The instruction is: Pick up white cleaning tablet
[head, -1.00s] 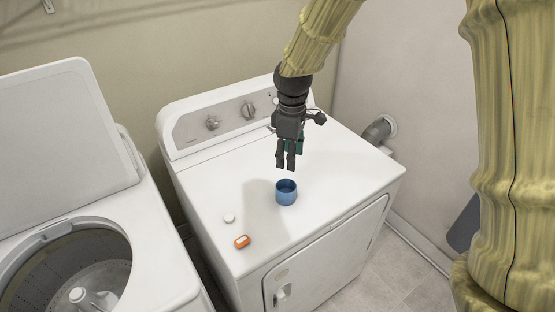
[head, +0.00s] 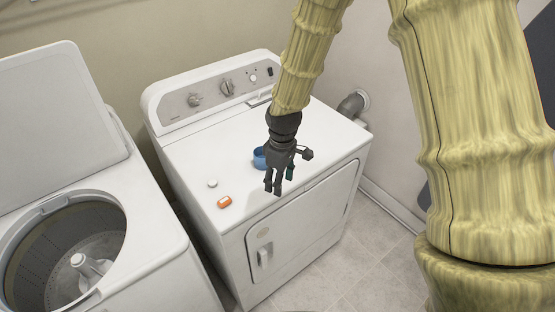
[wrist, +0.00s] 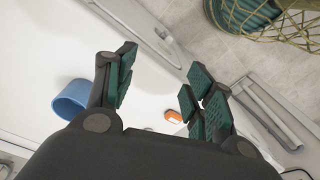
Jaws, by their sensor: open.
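The white cleaning tablet (head: 213,183) lies flat on top of the dryer (head: 185,160), near its left side.
An orange-and-white item (head: 225,202) lies just in front of the tablet. A blue cup (head: 259,158) stands partly hidden behind my gripper. The open washer (head: 165,262) is at left. The dryer top around the tablet is mostly clear.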

